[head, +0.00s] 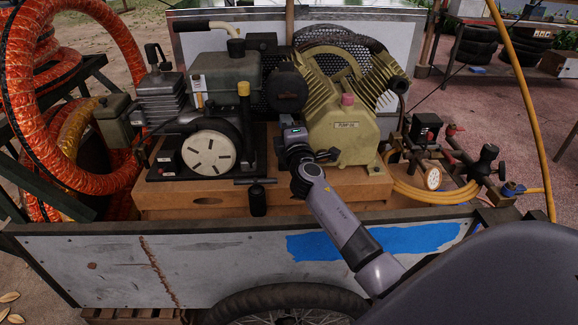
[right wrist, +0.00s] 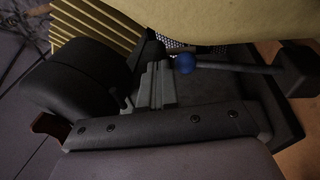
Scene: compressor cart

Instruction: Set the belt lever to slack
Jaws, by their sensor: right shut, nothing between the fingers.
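The lever with a blue ball knob (right wrist: 185,63) shows in the right wrist view. Its dark arm runs right to a dark pivot block (right wrist: 298,68), below the cream pump housing. I take it for the belt lever; no slack marking is legible. My right gripper (right wrist: 156,84) is shut and empty, its fingertips just left of the knob; I cannot tell if they touch it. In the head view my right gripper (head: 292,140) is at the left side of the cream pump (head: 345,130), and the knob is hidden behind it. My left gripper is out of view.
A black engine with a white disc (head: 209,152) stands left of my gripper on the wooden board (head: 190,200). A gauge (head: 433,178) and valves are at right. An orange hose (head: 125,100) hangs at left. The cart's side wall (head: 110,265) is in front.

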